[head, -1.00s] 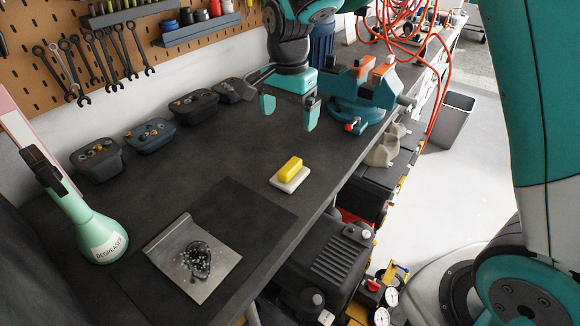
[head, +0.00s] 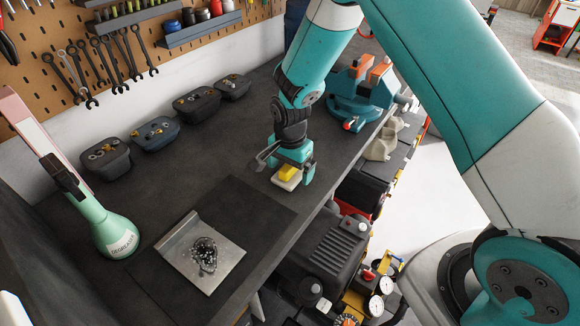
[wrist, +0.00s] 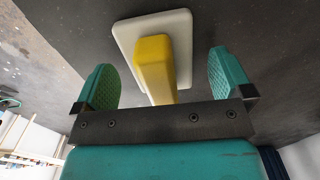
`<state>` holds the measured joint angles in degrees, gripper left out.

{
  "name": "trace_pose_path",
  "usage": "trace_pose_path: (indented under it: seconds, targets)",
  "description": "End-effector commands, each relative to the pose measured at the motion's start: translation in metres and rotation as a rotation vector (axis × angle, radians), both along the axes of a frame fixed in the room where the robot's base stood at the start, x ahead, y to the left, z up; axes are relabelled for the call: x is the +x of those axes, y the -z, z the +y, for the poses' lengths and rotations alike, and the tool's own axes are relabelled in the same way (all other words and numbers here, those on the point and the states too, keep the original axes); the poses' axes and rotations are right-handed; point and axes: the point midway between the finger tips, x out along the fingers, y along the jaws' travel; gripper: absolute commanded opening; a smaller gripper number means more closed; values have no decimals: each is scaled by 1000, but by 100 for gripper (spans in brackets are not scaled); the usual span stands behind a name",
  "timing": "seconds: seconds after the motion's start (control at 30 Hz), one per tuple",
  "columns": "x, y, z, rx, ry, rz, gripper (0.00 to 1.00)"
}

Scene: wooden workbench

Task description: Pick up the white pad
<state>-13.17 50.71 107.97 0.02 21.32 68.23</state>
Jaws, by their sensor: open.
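The white pad (head: 287,182) lies flat on the dark bench with a yellow block (head: 287,172) on top of it. In the wrist view the pad (wrist: 181,26) shows as a pale rounded slab, and the yellow block (wrist: 154,66) rises from its middle toward my gripper. My gripper (head: 291,172) is right over the pad, pointing down. In the wrist view my gripper (wrist: 167,85) is open, with one teal finger on each side of the yellow block and a gap on both sides. Part of the pad is hidden behind the gripper in the head view.
A metal plate with a dark, glittery smear (head: 202,254) lies on a dark mat (head: 255,206) nearby. A green degreaser bottle (head: 111,232) stands at left. Several dark bins (head: 155,133) line the wall, and a blue vise (head: 362,98) stands behind the gripper. The bench's front edge is close.

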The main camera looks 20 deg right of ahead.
Motion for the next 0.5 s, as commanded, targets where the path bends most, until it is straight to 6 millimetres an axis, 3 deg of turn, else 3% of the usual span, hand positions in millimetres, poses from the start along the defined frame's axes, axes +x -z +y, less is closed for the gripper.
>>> trace_pose_path:
  seconds: [0.3, 0.37, 0.5]
  targets:
    - [0, 8, 0, 0, 0, 0, 98]
    - [0, 8, 0, 0, 0, 0, 86]
    - [0, 8, 0, 0, 0, 0, 54]
